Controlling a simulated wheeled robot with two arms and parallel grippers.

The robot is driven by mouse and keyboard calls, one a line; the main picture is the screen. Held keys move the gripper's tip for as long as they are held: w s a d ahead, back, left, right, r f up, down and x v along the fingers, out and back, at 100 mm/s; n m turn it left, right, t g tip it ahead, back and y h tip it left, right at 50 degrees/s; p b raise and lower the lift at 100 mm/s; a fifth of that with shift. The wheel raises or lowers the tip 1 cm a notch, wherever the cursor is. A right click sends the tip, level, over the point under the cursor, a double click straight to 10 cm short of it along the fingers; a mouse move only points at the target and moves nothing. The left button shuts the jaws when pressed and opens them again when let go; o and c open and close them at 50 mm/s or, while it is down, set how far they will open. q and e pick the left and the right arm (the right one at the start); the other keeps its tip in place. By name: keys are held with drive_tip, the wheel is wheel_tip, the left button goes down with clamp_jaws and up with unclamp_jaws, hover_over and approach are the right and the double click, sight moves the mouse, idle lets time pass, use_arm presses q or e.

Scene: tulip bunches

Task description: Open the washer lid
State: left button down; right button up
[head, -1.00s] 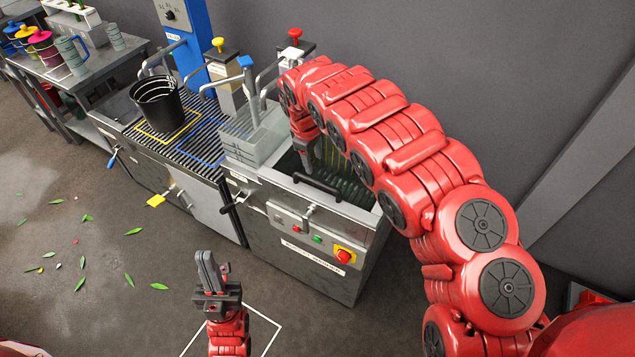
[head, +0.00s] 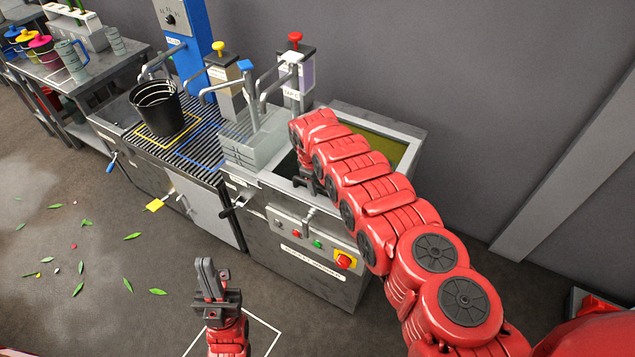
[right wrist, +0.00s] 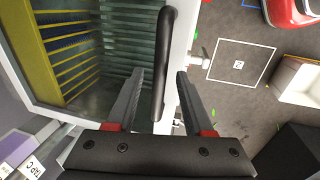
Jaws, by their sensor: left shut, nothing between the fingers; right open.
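The washer (head: 284,256) is a grey metal box with a front control panel. Its lid looks like a clear pane lying down over the tank, with a black bar handle (right wrist: 166,60) along the front edge in the right wrist view. My right gripper (right wrist: 160,74) is open, with one finger on each side of the handle; I cannot tell whether they touch it. In the head view this gripper (head: 304,183) is over the washer's front rim, and the arm hides the handle. My left gripper (head: 207,280) is shut and empty, low in front of the washer.
Taps and dispensers stand behind. A red button (head: 343,261) is on the washer's front. Leaves lie on the open floor at left.

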drive_tip(key=shift+c, duration=0.3)
clamp_jaws()
idle(1.2)
